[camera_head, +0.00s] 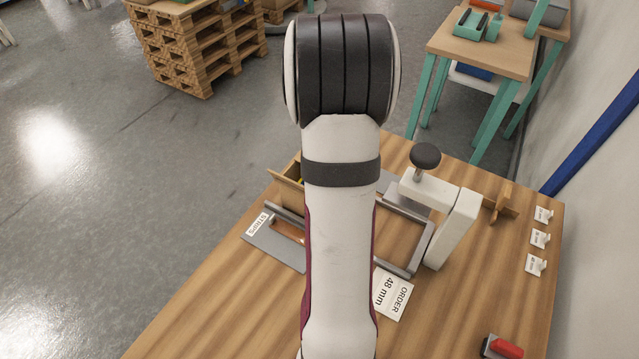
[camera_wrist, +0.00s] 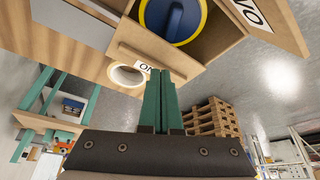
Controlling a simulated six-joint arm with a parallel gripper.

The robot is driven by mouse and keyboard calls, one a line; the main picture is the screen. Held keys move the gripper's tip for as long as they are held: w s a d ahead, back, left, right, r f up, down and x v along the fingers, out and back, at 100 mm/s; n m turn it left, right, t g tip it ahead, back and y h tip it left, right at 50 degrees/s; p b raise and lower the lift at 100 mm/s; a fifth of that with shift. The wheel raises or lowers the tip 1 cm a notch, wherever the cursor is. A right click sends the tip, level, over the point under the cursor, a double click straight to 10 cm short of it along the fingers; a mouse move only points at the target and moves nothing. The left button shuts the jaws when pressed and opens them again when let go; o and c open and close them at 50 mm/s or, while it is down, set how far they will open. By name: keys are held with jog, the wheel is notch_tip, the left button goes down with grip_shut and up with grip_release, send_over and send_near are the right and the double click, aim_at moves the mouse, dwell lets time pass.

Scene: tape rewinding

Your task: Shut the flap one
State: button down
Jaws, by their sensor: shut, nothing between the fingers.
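In the wrist view a light wooden box stands open toward the camera, with a blue roll in a yellow ring (camera_wrist: 173,18) inside. A wooden strip at its edge, which looks like flap one (camera_wrist: 125,50), bears a label starting "ON" (camera_wrist: 145,67). Its exact angle is hard to tell. A second panel (camera_wrist: 285,35) at the right bears a label ending "WO". My gripper (camera_wrist: 161,72) has its green fingers shut and empty, with tips beside the "ON" label; I cannot tell whether they touch. In the head view my arm hides the gripper and most of the box (camera_head: 287,190).
A white clamp-like stand with a black knob (camera_head: 425,156) rises right of a grey frame (camera_head: 412,240). An order card (camera_head: 392,296), a grey "STRIPS" plate (camera_head: 270,247) and a red-topped block (camera_head: 503,348) lie on the wooden table (camera_head: 230,310). White hooks (camera_head: 540,238) line the right edge.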

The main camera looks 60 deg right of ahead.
jog(key=shift+r, duration=0.1)
notch_tip(320, 180, up, 7)
dwell(0.6)
jog(key=shift+a, duration=0.1)
jog(key=w+a+r+n+y, duration=0.1)
jog(key=a+n+y, duration=0.1)
jog(key=a, duration=1.1)
jog(key=w+a+r+n+y, duration=0.1)
jog(key=a+r, duration=0.1)
jog(key=a, duration=1.1)
jog(key=s+a+f+n+g+y, duration=0.2)
jog(key=s+a+n, duration=0.1)
jog(key=s+a, duration=1)
jog(key=a, duration=0.3)
jog(key=shift+s+g+y, duration=0.15)
jog(key=shift+g+y, duration=0.15)
jog(key=shift+y, duration=0.1)
